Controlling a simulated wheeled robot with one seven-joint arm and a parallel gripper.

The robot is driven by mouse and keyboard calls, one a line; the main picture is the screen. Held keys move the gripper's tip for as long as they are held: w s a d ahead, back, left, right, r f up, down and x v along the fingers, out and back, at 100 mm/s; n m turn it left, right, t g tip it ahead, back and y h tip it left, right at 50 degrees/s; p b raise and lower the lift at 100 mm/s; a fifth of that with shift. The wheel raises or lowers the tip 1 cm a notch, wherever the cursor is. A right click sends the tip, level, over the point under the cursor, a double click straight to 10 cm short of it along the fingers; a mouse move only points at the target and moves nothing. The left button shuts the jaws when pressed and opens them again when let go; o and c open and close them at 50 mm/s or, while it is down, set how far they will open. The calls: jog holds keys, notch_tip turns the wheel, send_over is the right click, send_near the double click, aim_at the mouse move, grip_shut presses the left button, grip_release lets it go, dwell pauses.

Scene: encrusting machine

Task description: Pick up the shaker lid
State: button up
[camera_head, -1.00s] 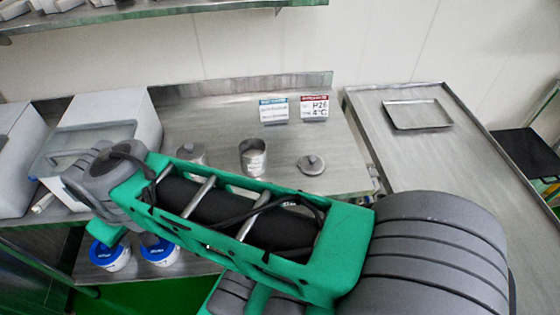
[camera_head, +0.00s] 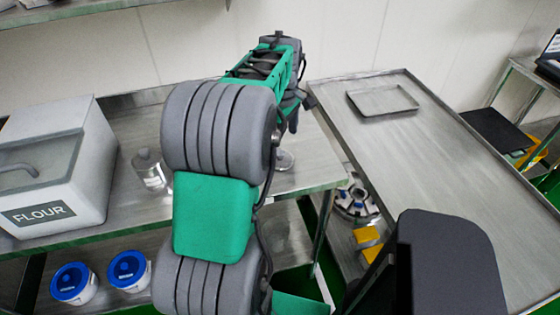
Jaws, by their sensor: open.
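The shaker lid (camera_head: 286,160), a round metal disc, lies on the steel table just right of my arm. My arm hides part of it, including its knob. My gripper (camera_head: 291,118) hangs from the wrist above and behind the lid, apart from it in the picture. It is open and holds nothing that I can see; the upper arm partly covers it. A lidded metal shaker (camera_head: 149,172) stands on the table left of my arm. The open metal cup is hidden behind my arm.
A white flour bin (camera_head: 62,165) stands on the left of the table. Two blue-lidded tubs (camera_head: 127,268) sit on the lower shelf. A second steel table (camera_head: 440,170) at right holds a shallow tray (camera_head: 384,101) and has wide free room.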

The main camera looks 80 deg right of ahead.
aim_at(280, 152)
jog(key=f, duration=0.4)
jog(key=w+f, duration=0.1)
jog(key=f, duration=0.1)
jog(key=shift+d+f+p, duration=0.15)
jog(key=shift+f+p, duration=0.2)
jog(key=shift+p, duration=0.05)
jog(key=c, duration=1.3)
jog(key=shift+r, duration=0.1)
